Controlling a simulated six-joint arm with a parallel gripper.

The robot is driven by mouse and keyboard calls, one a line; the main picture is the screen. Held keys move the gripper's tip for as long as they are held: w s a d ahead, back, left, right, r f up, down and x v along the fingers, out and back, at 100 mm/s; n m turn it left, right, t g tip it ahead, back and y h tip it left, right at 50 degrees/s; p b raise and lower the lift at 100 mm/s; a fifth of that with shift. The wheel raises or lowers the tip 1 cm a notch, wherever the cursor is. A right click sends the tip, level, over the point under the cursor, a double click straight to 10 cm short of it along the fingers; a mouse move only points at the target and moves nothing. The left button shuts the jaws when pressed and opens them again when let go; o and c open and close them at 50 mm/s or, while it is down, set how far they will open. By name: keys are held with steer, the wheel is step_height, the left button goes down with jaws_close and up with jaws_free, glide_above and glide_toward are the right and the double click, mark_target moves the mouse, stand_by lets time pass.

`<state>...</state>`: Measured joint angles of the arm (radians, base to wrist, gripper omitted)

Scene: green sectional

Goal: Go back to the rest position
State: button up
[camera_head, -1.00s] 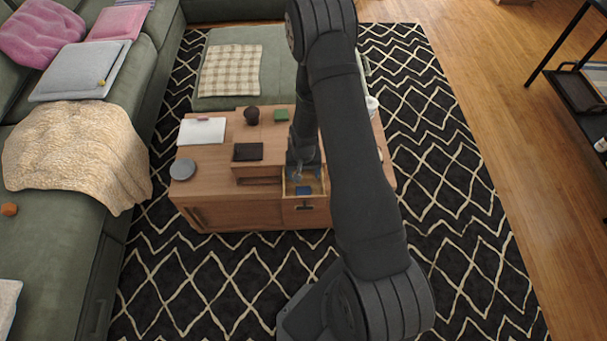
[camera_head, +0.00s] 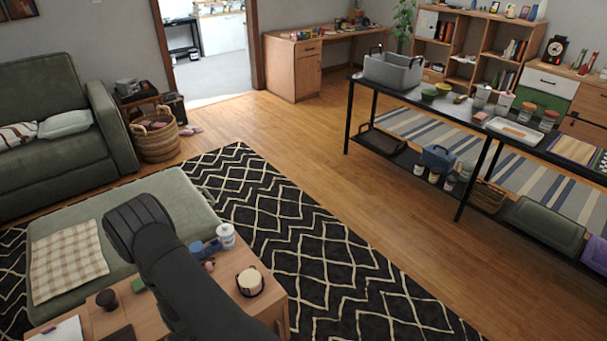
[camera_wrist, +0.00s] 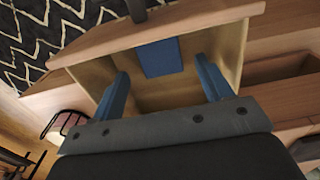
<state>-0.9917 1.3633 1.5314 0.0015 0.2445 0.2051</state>
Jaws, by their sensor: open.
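My gripper (camera_wrist: 165,88) shows in the wrist view with its two blue fingers spread apart and nothing between them. It is over an open wooden drawer (camera_wrist: 235,52) of the coffee table. A small blue box (camera_wrist: 161,58) lies in the drawer, beyond the fingertips and apart from them. In the head view my arm reaches over the coffee table (camera_head: 228,292), and my gripper is out of the picture there.
On the table are a white lidded jar (camera_head: 226,236), a round cream container (camera_head: 249,282) and a dark round object (camera_head: 106,299). A green ottoman (camera_head: 140,215) stands behind. A black shelf table (camera_head: 460,112) stands right, with open floor between.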

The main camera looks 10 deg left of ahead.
step_height(320, 180, down, 4)
steer(key=shift+r, duration=0.45)
step_height(320, 180, up, 12)
step_height(320, 180, down, 12)
steer(key=shift+f, duration=0.2)
step_height(320, 180, up, 11)
steer(key=w+a+r, duration=0.6)
steer(key=w+r, duration=0.4)
steer(key=shift+m, duration=0.3)
steer(key=s+a+f, duration=0.1)
steer(key=a+f, duration=0.1)
steer(key=a, duration=0.1)
steer(key=s+a+f, duration=0.2)
steer(key=a, duration=0.1)
steer(key=s+a+f, duration=0.2)
steer(key=a+f, duration=0.1)
steer(key=a, duration=0.1)
steer(key=shift+s, duration=0.1)
stand_by(0.4)
